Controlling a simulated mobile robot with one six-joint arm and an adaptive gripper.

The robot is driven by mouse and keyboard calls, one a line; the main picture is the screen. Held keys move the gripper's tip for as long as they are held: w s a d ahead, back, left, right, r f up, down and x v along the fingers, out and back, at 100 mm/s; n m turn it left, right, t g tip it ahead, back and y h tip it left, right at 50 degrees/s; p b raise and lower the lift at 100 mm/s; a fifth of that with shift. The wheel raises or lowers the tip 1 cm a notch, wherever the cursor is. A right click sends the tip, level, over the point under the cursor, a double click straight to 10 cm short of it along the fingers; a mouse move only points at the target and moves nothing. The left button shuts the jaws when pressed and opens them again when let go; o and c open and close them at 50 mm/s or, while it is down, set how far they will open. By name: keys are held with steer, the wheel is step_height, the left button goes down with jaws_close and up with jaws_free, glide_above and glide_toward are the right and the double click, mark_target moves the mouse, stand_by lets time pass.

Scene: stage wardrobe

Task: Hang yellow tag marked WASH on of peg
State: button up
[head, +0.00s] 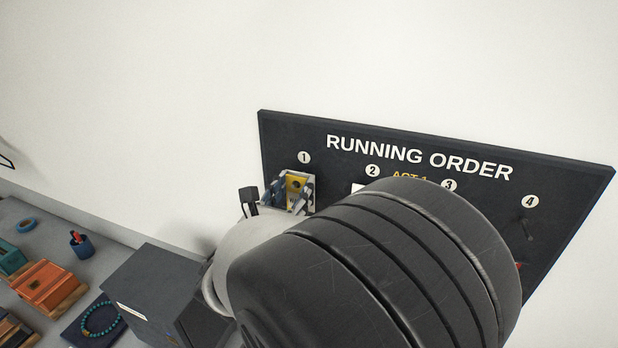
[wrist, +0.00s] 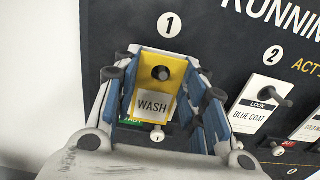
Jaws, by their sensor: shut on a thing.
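The yellow tag (wrist: 174,87) has a white lower panel marked WASH and a hole near its top. My gripper (wrist: 161,88) is shut on it, with blue-padded fingers at its left and right edges. The tag is upright in front of the board below number 1. A dark round peg end (wrist: 161,73) shows at the hole; I cannot tell how far the peg passes through. In the head view the tag (head: 296,185) shows between the fingers of my gripper (head: 291,192), mostly hidden by my arm.
The dark RUNNING ORDER board (head: 285,135) is on the wall. A white BLUE COAT tag (wrist: 252,115) hangs on peg 2 to the right.

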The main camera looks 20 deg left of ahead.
steer(key=o, duration=0.8)
steer(key=shift+c, duration=0.2)
steer(key=shift+s, duration=0.1)
